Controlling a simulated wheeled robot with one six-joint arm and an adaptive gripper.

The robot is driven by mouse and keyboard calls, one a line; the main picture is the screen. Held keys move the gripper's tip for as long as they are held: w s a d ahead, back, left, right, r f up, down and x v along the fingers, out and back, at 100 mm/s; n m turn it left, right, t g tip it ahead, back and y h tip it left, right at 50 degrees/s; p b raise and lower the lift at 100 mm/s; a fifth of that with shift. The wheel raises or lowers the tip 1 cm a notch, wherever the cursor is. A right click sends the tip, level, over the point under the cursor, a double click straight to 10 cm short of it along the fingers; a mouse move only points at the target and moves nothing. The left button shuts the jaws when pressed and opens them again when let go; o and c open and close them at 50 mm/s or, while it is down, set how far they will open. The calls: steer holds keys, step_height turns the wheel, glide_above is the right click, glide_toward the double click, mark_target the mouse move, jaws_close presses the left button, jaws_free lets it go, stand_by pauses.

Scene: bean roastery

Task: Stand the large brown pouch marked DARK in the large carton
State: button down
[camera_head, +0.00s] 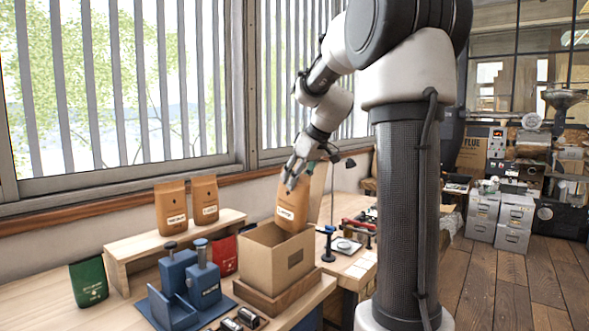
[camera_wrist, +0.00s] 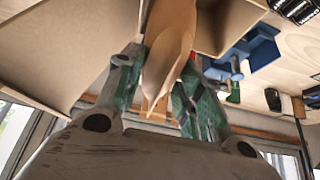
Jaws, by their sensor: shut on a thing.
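My gripper (camera_head: 293,177) is shut on the top of a large brown pouch (camera_head: 291,207), which hangs nearly upright with a slight tilt. Its label is too small to read. The open carton (camera_head: 273,263) stands below on a brown wooden base. The pouch's lower end is at the carton's opening; whether it is inside or just above the rim is hard to tell. In the wrist view the pouch (camera_wrist: 170,45) sits between the green-padded fingers of my gripper (camera_wrist: 162,88), with carton walls (camera_wrist: 85,40) to either side.
Two more brown pouches (camera_head: 171,207) (camera_head: 204,200) stand on a wooden riser (camera_head: 140,247). A green pouch (camera_head: 88,281) and a red pouch (camera_head: 223,256) are nearby. A blue device (camera_head: 190,285) stands left of the carton. A clamp-like tool (camera_head: 328,243) stands close on its right.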

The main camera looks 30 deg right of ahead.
mark_target(295, 215)
steer(key=shift+f, duration=5.75)
steer(key=c, duration=0.5)
jaws_free()
steer(key=shift+c, duration=0.2)
steer(key=shift+r, duration=3.5)
